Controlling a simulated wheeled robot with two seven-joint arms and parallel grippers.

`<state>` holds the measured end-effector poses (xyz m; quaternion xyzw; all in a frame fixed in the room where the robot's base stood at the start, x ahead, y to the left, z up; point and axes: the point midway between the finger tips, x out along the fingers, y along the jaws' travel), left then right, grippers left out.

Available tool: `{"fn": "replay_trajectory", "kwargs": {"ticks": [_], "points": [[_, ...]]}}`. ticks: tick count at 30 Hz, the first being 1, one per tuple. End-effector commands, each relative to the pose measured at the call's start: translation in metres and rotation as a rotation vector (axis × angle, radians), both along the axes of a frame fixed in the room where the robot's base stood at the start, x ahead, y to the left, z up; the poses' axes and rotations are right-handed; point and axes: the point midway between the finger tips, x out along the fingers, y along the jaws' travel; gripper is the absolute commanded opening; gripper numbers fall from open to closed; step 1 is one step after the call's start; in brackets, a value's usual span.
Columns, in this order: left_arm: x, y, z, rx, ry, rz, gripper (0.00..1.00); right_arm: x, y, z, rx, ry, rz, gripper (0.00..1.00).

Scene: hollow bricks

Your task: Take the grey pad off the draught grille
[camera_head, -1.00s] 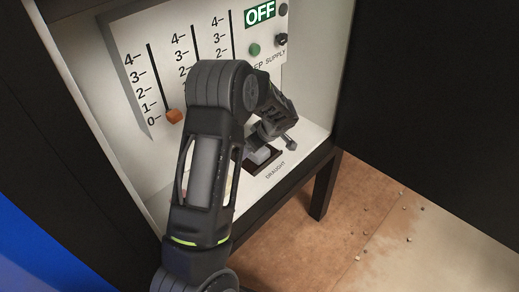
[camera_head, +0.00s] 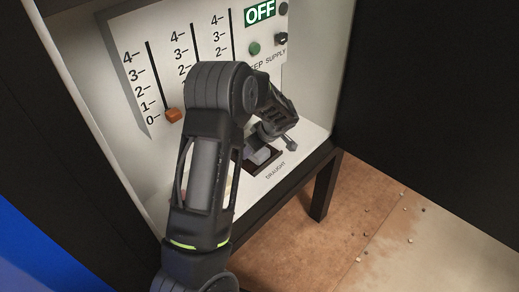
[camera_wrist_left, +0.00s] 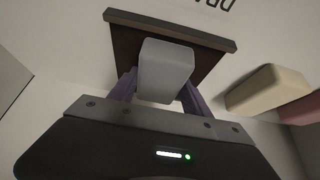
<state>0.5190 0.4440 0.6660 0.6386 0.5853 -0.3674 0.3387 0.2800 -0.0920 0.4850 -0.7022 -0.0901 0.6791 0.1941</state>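The grey pad (camera_wrist_left: 165,70) is a pale block with rounded edges over the dark brown draught grille (camera_wrist_left: 215,58). In the head view the pad (camera_head: 262,155) shows partly below my gripper, beside the DRAUGHT label. My left gripper (camera_wrist_left: 160,92) has one finger against each side of the pad and looks shut on it. Its fingertips are hidden by the pad. In the head view my left arm bends down to the grille (camera_head: 268,165) and hides part of it. Whether the pad still touches the grille cannot be told. My right gripper is not in view.
A cream block (camera_wrist_left: 252,90) and a pink block (camera_wrist_left: 298,108) lie right of the gripper. Dark walls flank the cabinet.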

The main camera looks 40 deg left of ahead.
Motion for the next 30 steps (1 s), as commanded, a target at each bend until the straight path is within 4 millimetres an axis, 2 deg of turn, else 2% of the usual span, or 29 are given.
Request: {"fn": "replay_trajectory", "kwargs": {"ticks": [2, 14, 21, 25, 28, 30], "points": [[0.000, 0.000, 0.000, 0.000, 0.000, 0.000, 0.48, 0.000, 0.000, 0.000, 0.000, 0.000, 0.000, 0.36], [0.000, 0.000, 0.000, 0.000, 0.000, 0.000, 0.16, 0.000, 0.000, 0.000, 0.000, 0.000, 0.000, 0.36], [0.000, 0.000, 0.000, 0.000, 0.000, 0.000, 0.15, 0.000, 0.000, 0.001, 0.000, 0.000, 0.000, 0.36], [0.000, 0.000, 0.004, -0.001, 0.000, 0.000, 0.15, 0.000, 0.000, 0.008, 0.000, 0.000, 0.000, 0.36], [0.001, 0.000, 0.010, 0.000, -0.002, -0.001, 0.15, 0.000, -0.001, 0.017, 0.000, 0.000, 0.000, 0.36], [0.002, 0.000, 0.021, 0.001, -0.006, 0.000, 0.15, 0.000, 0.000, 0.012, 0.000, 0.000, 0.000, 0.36]]}}
